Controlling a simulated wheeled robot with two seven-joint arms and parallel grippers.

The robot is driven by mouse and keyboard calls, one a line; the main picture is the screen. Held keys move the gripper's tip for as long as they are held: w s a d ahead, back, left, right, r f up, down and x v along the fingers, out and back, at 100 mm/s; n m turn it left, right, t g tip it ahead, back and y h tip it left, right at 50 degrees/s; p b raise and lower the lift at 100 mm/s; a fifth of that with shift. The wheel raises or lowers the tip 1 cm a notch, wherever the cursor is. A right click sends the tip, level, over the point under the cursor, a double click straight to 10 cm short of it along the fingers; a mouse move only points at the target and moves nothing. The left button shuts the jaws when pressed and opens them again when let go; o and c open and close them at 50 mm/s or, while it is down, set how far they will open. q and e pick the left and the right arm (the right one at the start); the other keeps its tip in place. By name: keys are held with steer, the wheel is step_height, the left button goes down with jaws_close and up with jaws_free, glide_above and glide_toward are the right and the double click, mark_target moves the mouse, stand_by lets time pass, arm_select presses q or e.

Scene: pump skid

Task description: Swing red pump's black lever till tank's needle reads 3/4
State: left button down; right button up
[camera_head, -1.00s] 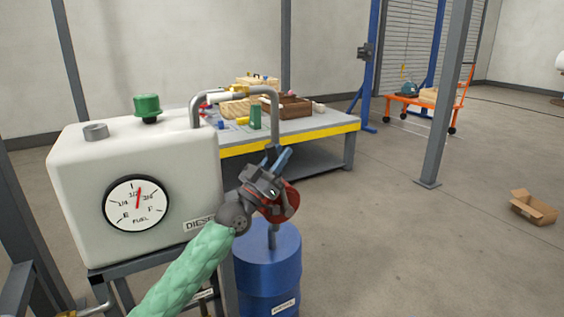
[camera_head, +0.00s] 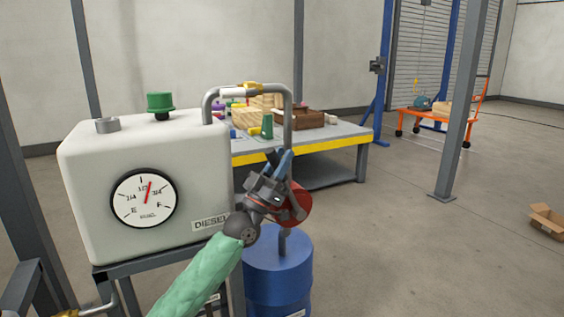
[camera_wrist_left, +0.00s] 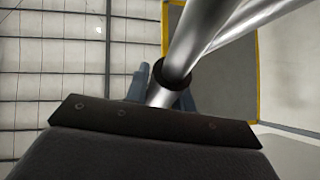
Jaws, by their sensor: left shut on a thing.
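The red pump (camera_head: 296,205) stands on top of the blue drum (camera_head: 278,262), partly hidden behind my left wrist. My left gripper (camera_head: 280,164), with blue fingers, is shut on the pump's black lever, which is largely hidden in the head view. In the left wrist view, the black lever end (camera_wrist_left: 172,76) sits between the blue fingers, close to shiny metal tubing. The white tank (camera_head: 90,175) carries a round fuel gauge (camera_head: 128,212). Its red needle (camera_head: 149,193) points up and slightly right, between the 1/2 and 3/4 marks. My right gripper is in neither view.
A grey hose pipe (camera_head: 288,125) arches from the tank toward the pump. Behind is a workbench with a yellow edge (camera_head: 310,151), holding wooden boxes and small items. A grey post (camera_head: 455,130) and a cardboard box (camera_head: 547,222) stand right, with open floor between.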

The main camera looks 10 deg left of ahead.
arm_select(q)
steer(key=c, duration=1.2)
jaws_free()
steer(key=shift+p+v, duration=0.55)
steer(key=shift+v, duration=3.4)
